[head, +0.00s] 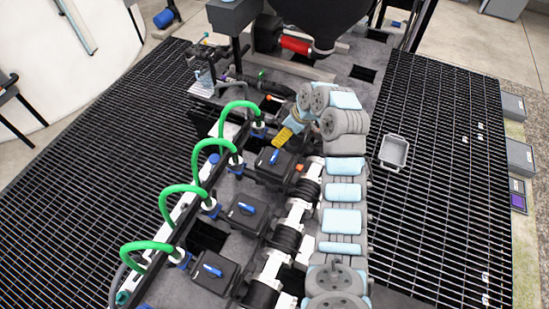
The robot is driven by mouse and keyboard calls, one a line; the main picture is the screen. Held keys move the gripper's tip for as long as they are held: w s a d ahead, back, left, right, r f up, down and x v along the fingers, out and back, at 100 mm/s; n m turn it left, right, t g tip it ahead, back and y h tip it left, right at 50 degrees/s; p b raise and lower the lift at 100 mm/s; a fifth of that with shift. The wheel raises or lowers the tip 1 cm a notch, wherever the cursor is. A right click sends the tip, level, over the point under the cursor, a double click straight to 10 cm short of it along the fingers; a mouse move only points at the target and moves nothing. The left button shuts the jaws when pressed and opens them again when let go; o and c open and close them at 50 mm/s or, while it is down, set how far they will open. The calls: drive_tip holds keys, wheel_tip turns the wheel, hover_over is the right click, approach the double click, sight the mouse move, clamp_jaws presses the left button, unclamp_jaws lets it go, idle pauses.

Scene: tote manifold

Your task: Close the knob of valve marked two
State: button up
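Three black valve boxes with blue knobs stand in a row along the manifold. The far valve's knob (275,157) is closest to my gripper, the middle valve's knob (246,209) is nearer the camera, and the near valve's knob (212,270) is lowest in the picture. The number markings are too small to read, so I cannot tell which is valve two. My gripper (284,136) appears at the end of my folded arm, with a yellow ribbed part pointing down-left, just above the far valve. Its fingers are too small to tell open from shut.
Several green hoses (184,190) arch along the left of the valves. Black pipe sections with white fittings (288,238) run beside the boxes. A small grey tote (394,152) sits on the black grating (440,200) at right. The grating around it is mostly clear.

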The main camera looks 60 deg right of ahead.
drive_tip(key=s+y, duration=0.1)
drive_tip(key=s, duration=0.3)
drive_tip(key=b, duration=0.2)
approach(274, 155)
drive_tip(key=shift+g, duration=0.4)
drive_tip(key=x, duration=1)
drive_tip(key=shift+w, duration=0.2)
drive_tip(key=shift+r, duration=0.1)
drive_tip(key=shift+c, duration=0.4)
drive_tip(key=c, duration=1.1)
